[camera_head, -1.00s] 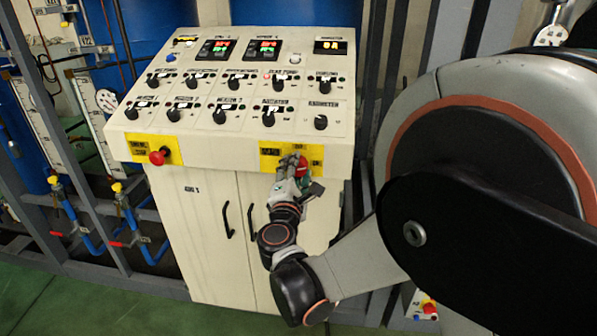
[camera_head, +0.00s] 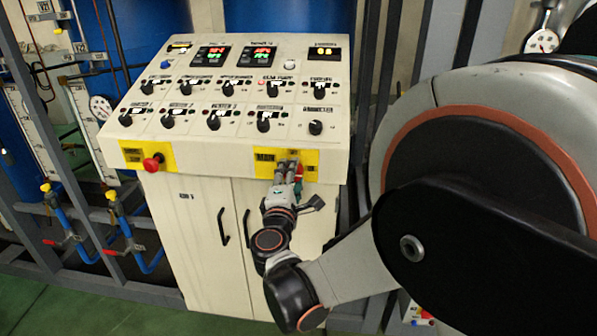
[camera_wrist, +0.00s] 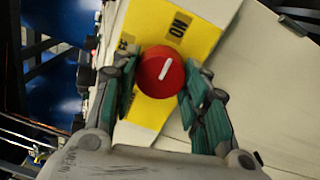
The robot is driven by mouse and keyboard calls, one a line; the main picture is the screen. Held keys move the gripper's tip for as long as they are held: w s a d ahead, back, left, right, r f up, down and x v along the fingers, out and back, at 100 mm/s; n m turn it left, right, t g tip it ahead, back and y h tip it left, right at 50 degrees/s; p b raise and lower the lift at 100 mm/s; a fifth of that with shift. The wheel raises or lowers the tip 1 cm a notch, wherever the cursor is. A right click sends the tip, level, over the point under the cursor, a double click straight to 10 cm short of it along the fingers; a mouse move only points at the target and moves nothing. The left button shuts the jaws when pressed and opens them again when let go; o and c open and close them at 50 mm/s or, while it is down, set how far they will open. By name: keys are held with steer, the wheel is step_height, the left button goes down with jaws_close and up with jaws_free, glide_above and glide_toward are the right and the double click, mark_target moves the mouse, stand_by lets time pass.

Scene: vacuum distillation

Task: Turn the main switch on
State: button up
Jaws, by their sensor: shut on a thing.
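The main switch is a round red knob (camera_wrist: 161,72) with a white line mark, set on a yellow plate (camera_wrist: 205,17). An ON label (camera_wrist: 180,25) is on the plate above the knob in the wrist view, and a partly hidden label is to its left. The white line leans up and slightly right, roughly toward ON. My gripper (camera_wrist: 160,84) has one green-padded finger on each side of the knob and is shut on it. In the head view, my gripper (camera_head: 288,170) is at the right yellow plate (camera_head: 310,160) and largely covers the knob.
The cream control cabinet (camera_head: 205,235) carries rows of black knobs and lit displays above the yellow plates. A red push button (camera_head: 153,162) sits on the left yellow plate. Blue pipes and valves stand left. Cabinet door handles (camera_head: 222,227) are below.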

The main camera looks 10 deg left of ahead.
steer(key=o, duration=1)
steer(key=shift+o, duration=0.2)
steer(key=s+d, duration=0.1)
steer(key=s, duration=1.1)
steer(key=shift+d+f, duration=0.25)
steer(key=shift+f, duration=0.05)
